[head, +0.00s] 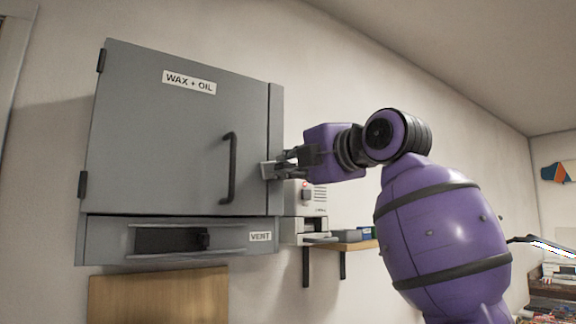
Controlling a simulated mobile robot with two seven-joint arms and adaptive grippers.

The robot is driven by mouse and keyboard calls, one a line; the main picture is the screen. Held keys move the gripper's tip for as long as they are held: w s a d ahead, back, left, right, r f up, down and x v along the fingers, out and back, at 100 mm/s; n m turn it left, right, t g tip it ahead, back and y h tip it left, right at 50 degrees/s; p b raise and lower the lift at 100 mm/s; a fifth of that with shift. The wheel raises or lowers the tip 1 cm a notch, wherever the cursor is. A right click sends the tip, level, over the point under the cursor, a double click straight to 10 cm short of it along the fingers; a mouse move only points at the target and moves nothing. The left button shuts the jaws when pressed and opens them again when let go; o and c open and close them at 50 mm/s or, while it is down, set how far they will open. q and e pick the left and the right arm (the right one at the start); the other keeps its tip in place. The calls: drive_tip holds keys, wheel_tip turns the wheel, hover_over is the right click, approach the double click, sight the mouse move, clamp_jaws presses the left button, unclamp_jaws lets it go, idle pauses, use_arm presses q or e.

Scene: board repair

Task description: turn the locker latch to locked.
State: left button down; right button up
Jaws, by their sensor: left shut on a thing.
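The grey locker (150,130) labelled "WAX + OIL" hangs on the wall, and its door looks closed. A dark vertical handle (230,168) is on the right part of the door. The locker latch (267,170), a small light metal piece, is at the locker's right edge beside the handle. My left gripper (279,165) reaches it from the right and is shut on it. The fingers hide part of the latch, and I cannot tell its exact turn. My right gripper is not in view.
Under the door is a vent slot (165,240) with a dark slider knob, labelled "VENT". A white machine (305,205) and a small wall shelf (345,246) are close below my gripper. A wooden board (158,298) is below the locker. The wall above is clear.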

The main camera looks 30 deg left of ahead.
use_arm(q)
drive_tip(key=shift+w+f+m+g, duration=0.15)
drive_tip(key=shift+f+m, duration=0.2)
drive_tip(key=shift+m, duration=0.25)
drive_tip(key=shift+w+f+m+g, duration=0.15)
drive_tip(key=shift+f+m, duration=0.15)
drive_tip(key=shift+m, duration=0.3)
drive_tip(key=shift+a, duration=0.1)
drive_tip(key=c, duration=2.1)
unclamp_jaws()
drive_tip(key=shift+o, duration=1.2)
drive_tip(key=shift+s, duration=0.15)
drive_tip(key=shift+r, duration=0.25)
drive_tip(key=shift+s+r, duration=0.1)
drive_tip(key=shift+r, duration=0.05)
drive_tip(key=v, duration=1.2)
